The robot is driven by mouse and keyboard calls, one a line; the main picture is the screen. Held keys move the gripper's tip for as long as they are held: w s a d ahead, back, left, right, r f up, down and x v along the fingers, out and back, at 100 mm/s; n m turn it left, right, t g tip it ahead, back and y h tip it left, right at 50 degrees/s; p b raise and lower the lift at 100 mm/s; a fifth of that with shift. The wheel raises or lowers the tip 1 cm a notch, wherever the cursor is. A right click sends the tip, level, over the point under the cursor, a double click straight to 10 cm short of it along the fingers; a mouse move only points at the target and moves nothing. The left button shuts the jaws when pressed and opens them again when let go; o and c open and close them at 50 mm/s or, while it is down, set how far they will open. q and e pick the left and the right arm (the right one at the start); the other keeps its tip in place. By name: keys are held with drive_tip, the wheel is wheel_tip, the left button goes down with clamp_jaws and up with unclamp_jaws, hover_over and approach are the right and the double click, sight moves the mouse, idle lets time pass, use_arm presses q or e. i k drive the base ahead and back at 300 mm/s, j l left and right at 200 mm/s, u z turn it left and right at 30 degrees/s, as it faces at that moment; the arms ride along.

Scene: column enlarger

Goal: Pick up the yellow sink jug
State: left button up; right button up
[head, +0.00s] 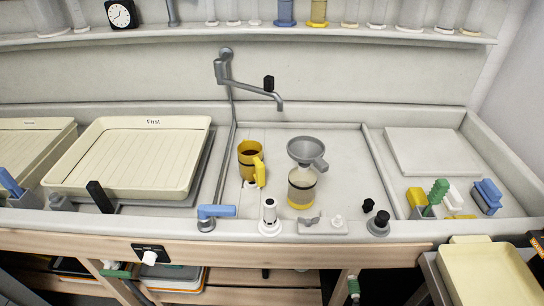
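The yellow jug (249,156) stands upright on the ribbed sink floor, left of the sink's middle. Its top is open and looks dark inside. Its handle is on the front right side, facing toward me. To its right, a grey funnel (306,150) sits on a clear container with a yellow base (302,190). A gap lies between the jug and this container. Neither of my grippers shows in the head view.
A grey tap (232,80) reaches over the sink from the back wall. A blue-handled valve (216,211) and a white-topped fitting (270,212) stand at the front rim. A cream tray (135,155) lies left; brushes and sponges (437,194) lie right.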

sight(252, 167)
drive_tip(key=i+j+z, duration=0.1)
drive_tip(key=j, duration=0.3)
drive_tip(key=i+j+z, duration=0.1)
drive_tip(key=i+j, duration=0.3)
drive_tip(key=j, duration=0.35)
drive_tip(key=z, duration=0.05)
